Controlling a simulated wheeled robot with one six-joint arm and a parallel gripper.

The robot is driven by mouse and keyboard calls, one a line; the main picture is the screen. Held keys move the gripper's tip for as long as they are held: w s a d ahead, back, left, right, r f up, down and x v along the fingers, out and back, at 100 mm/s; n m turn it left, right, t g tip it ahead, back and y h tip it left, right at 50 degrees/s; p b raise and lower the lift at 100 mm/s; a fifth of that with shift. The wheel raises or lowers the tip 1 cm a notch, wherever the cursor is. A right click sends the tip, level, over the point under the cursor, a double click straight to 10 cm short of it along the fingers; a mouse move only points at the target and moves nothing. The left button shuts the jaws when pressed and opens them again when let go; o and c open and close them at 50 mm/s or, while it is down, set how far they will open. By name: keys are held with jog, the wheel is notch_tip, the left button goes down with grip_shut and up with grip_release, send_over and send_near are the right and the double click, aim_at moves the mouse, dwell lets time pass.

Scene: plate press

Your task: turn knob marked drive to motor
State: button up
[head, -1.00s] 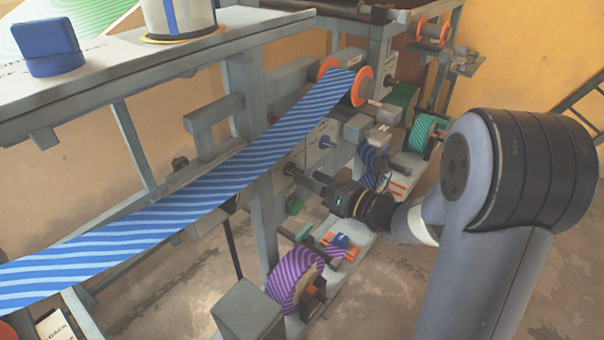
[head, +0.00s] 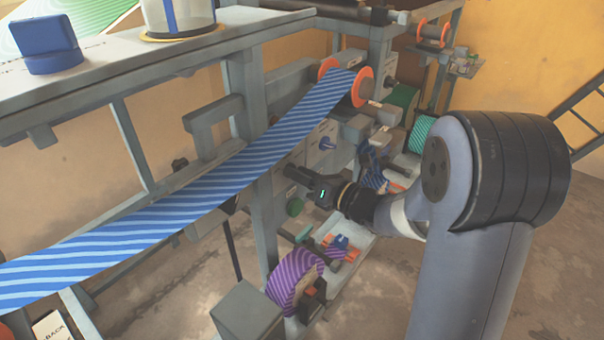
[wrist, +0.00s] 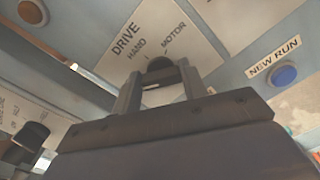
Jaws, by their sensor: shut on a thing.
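The knob marked drive (wrist: 160,64) is a dark round knob on a pale plate (wrist: 128,62) lettered DRIVE, HAND and MOTOR, seen in the wrist view. My gripper (wrist: 159,80) has one finger on each side of the knob and is shut on it. The fingers and gripper body hide the lower part of the knob, and I cannot tell which word it points to. In the head view my gripper (head: 289,172) reaches the machine's front panel below the striped blue web, and the knob is hidden there.
A blue button (wrist: 284,76) marked NEW RUN sits right of the plate; another dark knob (wrist: 33,134) is at lower left. In the head view, the striped blue web (head: 180,205) runs above my gripper.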

jog(key=shift+c, duration=1.4)
jog(key=shift+m, duration=0.3)
jog(key=m+p, duration=0.1)
jog(key=m, duration=0.6)
jog(key=m+p, duration=0.1)
jog(key=m, duration=0.7)
jog(key=m+p, duration=0.1)
jog(key=m, duration=0.7)
jog(key=shift+f+p, duration=0.35)
jog(key=shift+f, duration=0.05)
jog(key=shift+m, duration=0.3)
jog(key=o, duration=1)
